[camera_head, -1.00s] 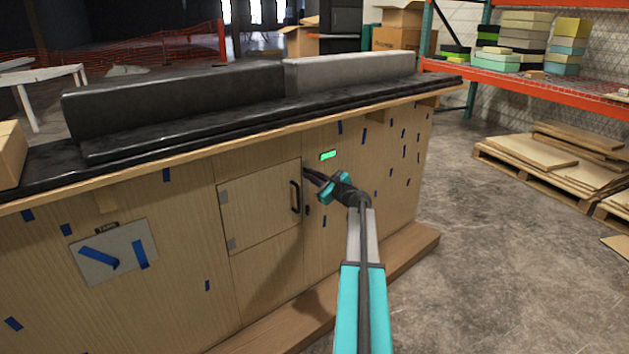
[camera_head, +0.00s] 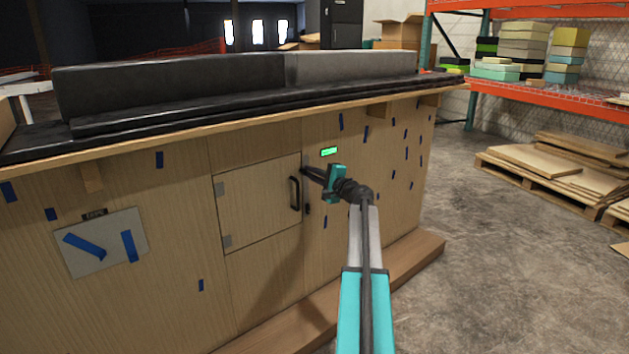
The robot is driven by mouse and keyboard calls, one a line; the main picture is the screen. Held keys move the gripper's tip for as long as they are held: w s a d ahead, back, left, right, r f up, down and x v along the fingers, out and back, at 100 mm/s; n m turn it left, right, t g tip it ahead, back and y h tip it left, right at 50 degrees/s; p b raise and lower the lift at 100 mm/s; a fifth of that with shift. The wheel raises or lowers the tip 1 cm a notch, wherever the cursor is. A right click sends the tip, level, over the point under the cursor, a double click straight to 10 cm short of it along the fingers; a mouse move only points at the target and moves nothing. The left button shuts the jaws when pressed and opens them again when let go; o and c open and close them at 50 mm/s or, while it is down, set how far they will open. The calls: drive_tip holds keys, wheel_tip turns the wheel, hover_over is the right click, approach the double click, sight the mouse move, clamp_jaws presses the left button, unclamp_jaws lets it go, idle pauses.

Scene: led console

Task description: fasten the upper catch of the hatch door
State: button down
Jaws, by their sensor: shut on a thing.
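The hatch door (camera_head: 255,205) is a light wood panel in the front of the wooden console, and it looks flush with the front. It has a dark handle (camera_head: 294,193) near its right edge and two grey hinges on its left edge. My gripper (camera_head: 305,171) is at the door's upper right edge, above and right of the handle, and is shut on the upper catch, which its fingers mostly hide. A small dark lower catch (camera_head: 307,209) shows beside the right edge below. I cannot tell how the upper catch is turned.
A green lit display (camera_head: 329,152) is just above my gripper. A black padded top (camera_head: 180,120) overhangs the console front (camera_head: 180,250). A wooden step (camera_head: 400,265) runs along its foot. The concrete floor to the right is clear up to a pallet of boards (camera_head: 560,165).

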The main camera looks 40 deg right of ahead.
drive_tip(key=shift+s+d+f+n+b, duration=0.1)
drive_tip(key=shift+f+n+b, duration=0.05)
drive_tip(key=shift+n+b, duration=0.4)
drive_tip(key=shift+s+f+n+b, duration=0.1)
drive_tip(key=shift+n+b, duration=0.35)
drive_tip(key=shift+n, duration=0.2)
drive_tip(key=c, duration=1.8)
unclamp_jaws()
drive_tip(key=shift+w+r, duration=0.1)
drive_tip(key=s+p, duration=0.1)
drive_tip(key=s, duration=0.3)
drive_tip(key=s+a+p, duration=0.1)
drive_tip(key=s, duration=0.4)
drive_tip(key=s+p, duration=0.1)
drive_tip(key=s, duration=0.3)
drive_tip(key=shift+s+a, duration=0.15)
drive_tip(key=shift+s, duration=0.25)
